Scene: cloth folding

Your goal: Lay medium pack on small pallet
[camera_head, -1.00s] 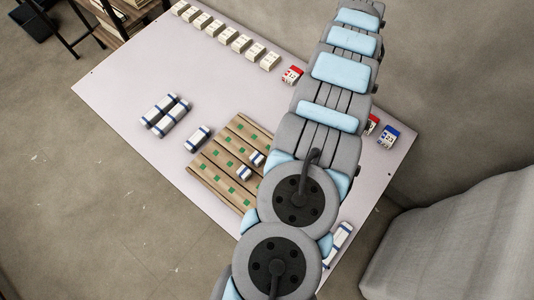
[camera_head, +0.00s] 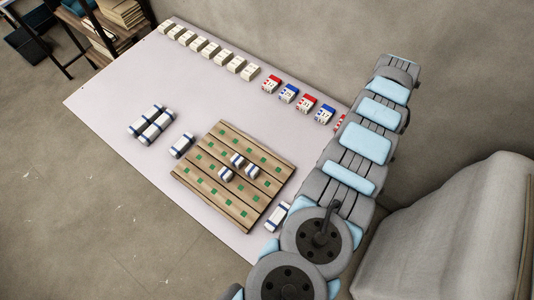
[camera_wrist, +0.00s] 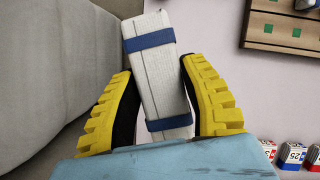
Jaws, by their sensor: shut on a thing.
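My gripper (camera_wrist: 157,68) is shut on a long white pack (camera_wrist: 150,45) with blue straps in the wrist view, one yellow finger on each side. My gripper is hidden behind my arm in the head view. The small wooden pallet (camera_head: 210,202) with green squares lies on the table, and its edge shows at the wrist view's top right (camera_wrist: 262,32). Three small white-and-blue packs (camera_head: 237,160) lie near its middle. Another strapped pack (camera_head: 278,216) lies by its lower right corner, partly covered by my arm; I cannot tell whether it is the held one.
A single strapped pack (camera_head: 181,145) and a group of longer ones (camera_head: 151,123) lie left of the pallet on the pale table (camera_head: 110,110). White, red and blue number blocks (camera_head: 288,93) line the far edge. A grey covered bulk (camera_head: 450,240) stands at the right.

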